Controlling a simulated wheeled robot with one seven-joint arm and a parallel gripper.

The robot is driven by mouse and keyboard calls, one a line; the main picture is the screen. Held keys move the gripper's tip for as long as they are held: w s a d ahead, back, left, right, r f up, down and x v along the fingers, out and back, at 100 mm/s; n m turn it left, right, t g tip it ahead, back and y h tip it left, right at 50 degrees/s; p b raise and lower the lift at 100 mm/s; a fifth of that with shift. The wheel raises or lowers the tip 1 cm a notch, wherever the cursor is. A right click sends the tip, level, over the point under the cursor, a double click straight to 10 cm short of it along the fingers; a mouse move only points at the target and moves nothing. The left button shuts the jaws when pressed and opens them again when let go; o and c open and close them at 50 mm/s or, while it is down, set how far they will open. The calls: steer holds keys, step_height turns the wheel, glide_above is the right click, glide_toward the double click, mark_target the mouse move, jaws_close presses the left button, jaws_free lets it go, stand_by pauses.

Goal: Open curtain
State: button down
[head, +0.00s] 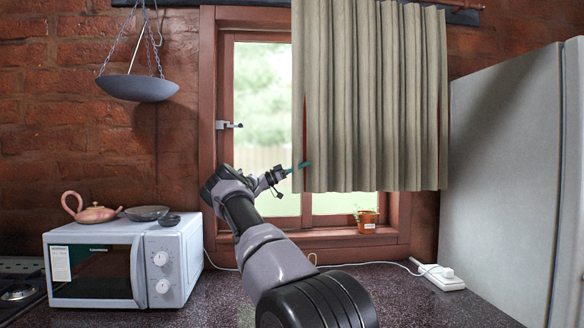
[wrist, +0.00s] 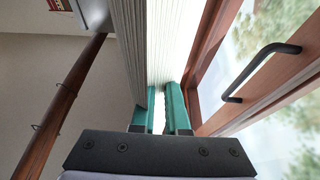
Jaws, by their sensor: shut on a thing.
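The grey-beige curtain (head: 375,95) hangs in folds over the right part of the window, and the left part of the window is uncovered. My gripper (head: 301,166) is at the curtain's left edge, near its lower end. In the wrist view, the curtain (wrist: 158,45) runs down between the two green fingers of my gripper (wrist: 160,110). The fingers are shut on the curtain edge.
A window handle (wrist: 262,68) sticks out from the frame beside my gripper. A plant pot (head: 367,221) stands on the sill. A microwave (head: 125,262) with a teapot on top stands at left, a hanging scale pan (head: 137,88) above it. A fridge (head: 505,180) stands at right.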

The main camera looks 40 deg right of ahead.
mark_target(299, 176)
steer(key=s+d, duration=0.4)
steer(key=d, duration=0.3)
steer(key=shift+s+d, duration=0.2)
steer(key=shift+s, duration=0.05)
steer(key=c, duration=0.9)
jaws_free()
steer(key=v, duration=1)
steer(key=shift+w+a+f, duration=0.15)
steer(key=shift+a, duration=0.2)
